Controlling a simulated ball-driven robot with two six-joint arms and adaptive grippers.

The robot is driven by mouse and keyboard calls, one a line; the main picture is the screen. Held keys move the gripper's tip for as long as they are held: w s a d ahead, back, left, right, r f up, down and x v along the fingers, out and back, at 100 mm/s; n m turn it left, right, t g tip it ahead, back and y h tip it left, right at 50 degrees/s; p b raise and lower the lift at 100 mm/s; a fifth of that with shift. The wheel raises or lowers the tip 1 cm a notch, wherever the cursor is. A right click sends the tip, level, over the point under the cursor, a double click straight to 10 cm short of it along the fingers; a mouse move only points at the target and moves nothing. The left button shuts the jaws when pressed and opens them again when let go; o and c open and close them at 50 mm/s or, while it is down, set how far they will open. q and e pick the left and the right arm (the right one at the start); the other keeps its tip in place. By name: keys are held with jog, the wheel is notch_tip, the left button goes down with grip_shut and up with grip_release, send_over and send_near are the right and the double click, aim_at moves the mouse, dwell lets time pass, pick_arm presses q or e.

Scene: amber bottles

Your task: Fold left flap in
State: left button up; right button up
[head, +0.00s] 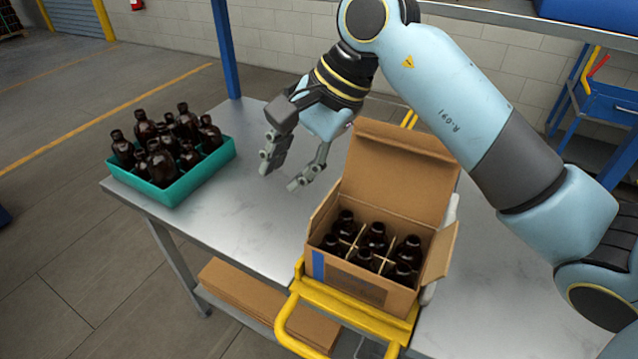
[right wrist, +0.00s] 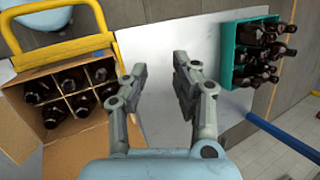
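The open cardboard box (head: 360,285) stands on the metal table with several dark bottles in its divided cells. Its left flap (head: 324,211) stands up at the left side, tilted slightly outward. The large back flap (head: 398,172) stands upright, and the right flap (head: 440,252) leans outward. My right gripper (head: 279,177) is open and empty, above the table to the left of the box and apart from the left flap. In the right wrist view its spread fingers (right wrist: 160,70) have only table between them, with the box (right wrist: 45,120) to their left. My left gripper is not in view.
A teal crate (head: 190,184) of amber bottles stands at the table's left end. A yellow tubular frame (head: 345,318) runs along the box's front. A blue post (head: 225,50) rises behind the table. The table (head: 235,225) is clear between crate and box.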

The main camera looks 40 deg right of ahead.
aim_at(326, 198)
jog(key=s+d+g+h, duration=0.2)
jog(key=d+h, duration=0.1)
jog(key=d, duration=0.4)
jog(key=shift+n+h, duration=0.3)
jog(key=shift+n, duration=0.1)
jog(key=f+b, duration=0.1)
jog(key=f, duration=0.1)
jog(key=f+b, duration=0.2)
jog(key=w+f+b, duration=0.1)
jog(key=f+b, duration=0.1)
jog(key=f, duration=0.1)
jog(key=shift+a, duration=0.15)
jog(key=f, duration=0.1)
jog(key=f+p, duration=0.1)
jog(key=f, duration=0.1)
jog(key=shift+w+a+f, duration=0.1)
jog(key=shift+w+a, duration=0.05)
jog(key=shift+w, duration=0.05)
jog(key=shift+w+f, duration=0.1)
jog(key=shift+f, duration=0.35)
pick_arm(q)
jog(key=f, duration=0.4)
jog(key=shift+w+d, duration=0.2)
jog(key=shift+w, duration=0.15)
pick_arm(e)
jog(key=shift+c, duration=0.3)
grip_shut()
